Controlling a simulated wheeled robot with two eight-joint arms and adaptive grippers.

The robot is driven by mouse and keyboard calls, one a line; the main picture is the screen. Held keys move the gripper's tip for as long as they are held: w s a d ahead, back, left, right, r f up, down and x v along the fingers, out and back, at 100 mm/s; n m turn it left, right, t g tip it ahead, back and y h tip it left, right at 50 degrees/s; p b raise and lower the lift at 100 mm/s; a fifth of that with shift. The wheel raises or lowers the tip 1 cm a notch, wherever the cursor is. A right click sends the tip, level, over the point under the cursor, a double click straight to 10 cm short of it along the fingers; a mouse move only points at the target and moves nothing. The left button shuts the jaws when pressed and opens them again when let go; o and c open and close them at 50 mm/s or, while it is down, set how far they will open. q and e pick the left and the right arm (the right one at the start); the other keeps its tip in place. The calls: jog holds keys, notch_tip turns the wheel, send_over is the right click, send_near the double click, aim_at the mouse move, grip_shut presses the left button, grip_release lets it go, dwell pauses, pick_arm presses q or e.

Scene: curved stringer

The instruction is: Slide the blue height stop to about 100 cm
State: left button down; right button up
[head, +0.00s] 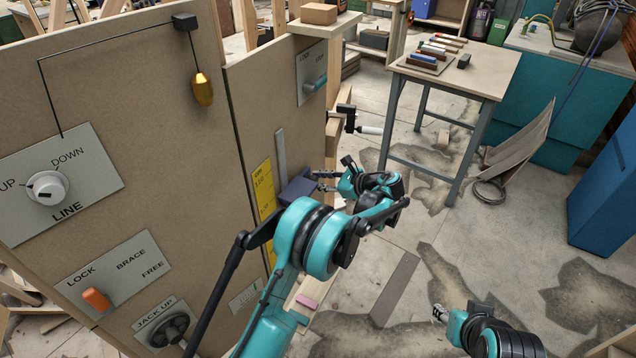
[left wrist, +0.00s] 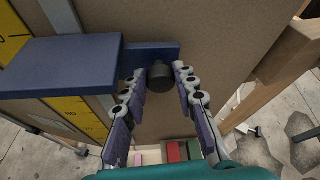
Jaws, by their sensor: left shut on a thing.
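The blue height stop (head: 297,188) sits on the upright panel beside a yellow scale (head: 264,192) and a grey metal rail (head: 281,152). In the left wrist view the stop (left wrist: 70,62) is a flat blue block across the scale (left wrist: 78,120), with a dark round knob (left wrist: 160,76) on its right part. My left gripper (head: 319,181) is at the stop, its two fingers on either side of the knob and shut on it. The scale reading at the stop is too small to make out surely. My right gripper (head: 440,313) is low at the right, away from the panel; its jaws are unclear.
The panel carries a LINE dial (head: 46,188), an orange lock lever (head: 96,299), a jack-up knob (head: 168,328) and a hanging brass weight (head: 203,90). A small table (head: 487,75) stands behind. A pink block (head: 307,302) lies low by the panel. The floor at right is mostly open.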

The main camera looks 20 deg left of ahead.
pick_arm(q)
jog(key=c, duration=1.2)
grip_release()
jog(key=v, duration=1.2)
